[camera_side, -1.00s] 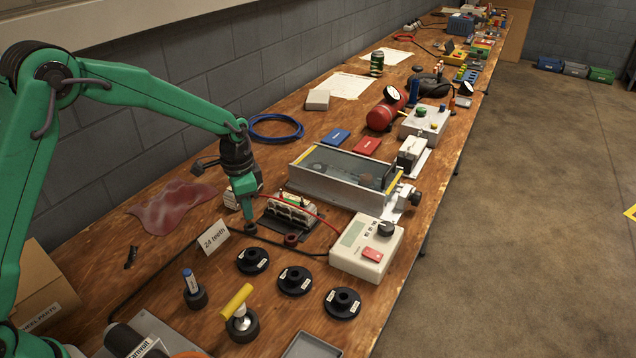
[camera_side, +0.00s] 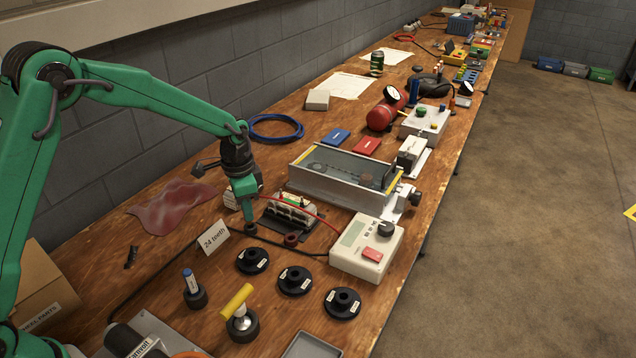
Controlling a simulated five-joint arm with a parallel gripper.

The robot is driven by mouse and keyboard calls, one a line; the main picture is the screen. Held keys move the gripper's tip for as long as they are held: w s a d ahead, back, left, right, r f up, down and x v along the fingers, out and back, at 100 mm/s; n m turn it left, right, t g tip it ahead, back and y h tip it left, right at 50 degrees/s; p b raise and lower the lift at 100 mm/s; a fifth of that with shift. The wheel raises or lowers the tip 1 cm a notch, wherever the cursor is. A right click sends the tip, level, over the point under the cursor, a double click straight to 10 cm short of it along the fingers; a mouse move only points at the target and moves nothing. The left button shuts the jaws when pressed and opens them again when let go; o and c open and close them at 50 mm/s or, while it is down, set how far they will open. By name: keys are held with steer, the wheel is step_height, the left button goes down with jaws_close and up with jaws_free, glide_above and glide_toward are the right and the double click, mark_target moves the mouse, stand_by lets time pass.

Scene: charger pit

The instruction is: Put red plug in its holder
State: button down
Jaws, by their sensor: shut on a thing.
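My gripper (camera_side: 250,213) points down at the left of the terminal block and is shut. A red cable (camera_side: 322,217) arches from the white meter box (camera_side: 366,249) over the terminal block (camera_side: 289,209) and ends at my gripper. The red plug at its end is hidden by the fingers and appears to be held there. A small dark ring holder (camera_side: 251,229) is right under my fingertips. A reddish-brown ring holder (camera_side: 291,239) stands to its right, in front of the terminal block, and looks empty. I cannot tell whether the fingertips touch the dark holder.
A "24 teeth" card (camera_side: 214,238) stands left of my gripper. Several black flanged discs (camera_side: 294,281) lie in front. A black cable (camera_side: 310,252) runs from the meter toward the dark holder. A glass-topped metal box (camera_side: 345,172) stands behind the meter.

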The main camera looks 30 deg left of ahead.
steer(key=shift+f, duration=1)
steer(key=c, duration=1.2)
jaws_free()
step_height(320, 180, up, 7)
steer(key=shift+s+r, duration=0.15)
steer(key=shift+r, duration=0.25)
steer(key=shift+s+r, duration=0.1)
